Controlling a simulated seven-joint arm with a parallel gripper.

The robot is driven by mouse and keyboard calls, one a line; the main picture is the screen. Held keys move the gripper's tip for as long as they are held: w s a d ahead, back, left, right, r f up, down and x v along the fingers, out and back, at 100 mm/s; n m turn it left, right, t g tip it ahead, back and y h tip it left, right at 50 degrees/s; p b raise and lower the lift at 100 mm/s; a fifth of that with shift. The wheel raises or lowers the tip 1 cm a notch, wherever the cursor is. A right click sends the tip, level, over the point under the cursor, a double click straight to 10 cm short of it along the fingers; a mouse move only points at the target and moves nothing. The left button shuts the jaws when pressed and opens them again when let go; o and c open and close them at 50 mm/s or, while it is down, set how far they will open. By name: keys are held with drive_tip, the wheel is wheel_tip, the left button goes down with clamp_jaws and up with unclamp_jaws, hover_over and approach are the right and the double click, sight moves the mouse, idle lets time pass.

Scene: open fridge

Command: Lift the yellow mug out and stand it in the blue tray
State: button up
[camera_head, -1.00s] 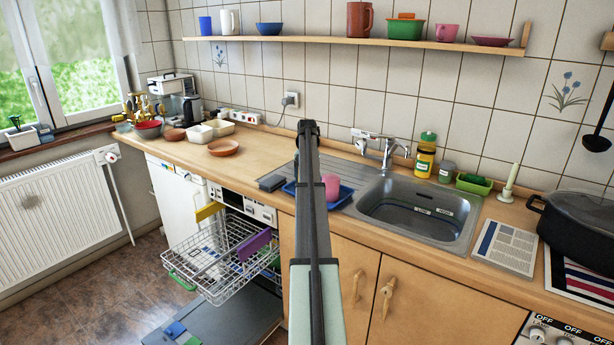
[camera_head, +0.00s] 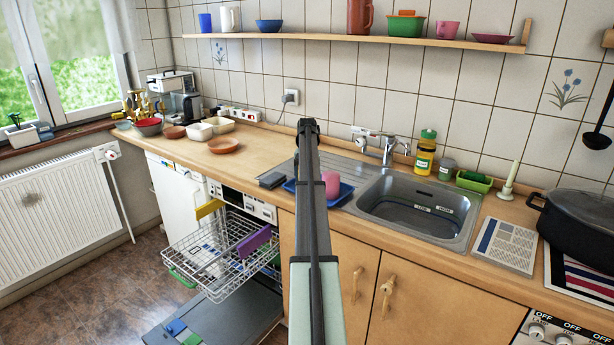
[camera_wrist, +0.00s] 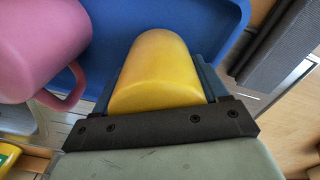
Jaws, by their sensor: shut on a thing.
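The yellow mug (camera_wrist: 158,66) is between the two fingers of my gripper (camera_wrist: 160,85) in the wrist view, and the gripper is shut on it. The blue tray (camera_wrist: 215,22) lies behind the mug in that view; I cannot tell whether the mug touches it. In the head view the blue tray (camera_head: 345,197) is on the counter left of the sink, partly covered by my arm. The yellow mug and my fingers are hidden there behind my arm.
A pink mug (camera_head: 332,185) stands in the tray, close to the left of the yellow mug in the wrist view (camera_wrist: 35,50). The sink (camera_head: 415,212) is right of the tray. A dark grey block (camera_head: 271,180) lies left of it. The open dishwasher rack (camera_head: 215,250) is below.

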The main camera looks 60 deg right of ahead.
drive_tip(key=shift+f, duration=0.35)
idle(0.4)
drive_tip(key=o, duration=1.3)
drive_tip(key=shift+c, duration=0.2)
drive_tip(key=shift+r, duration=0.15)
drive_tip(key=shift+r, duration=3.35)
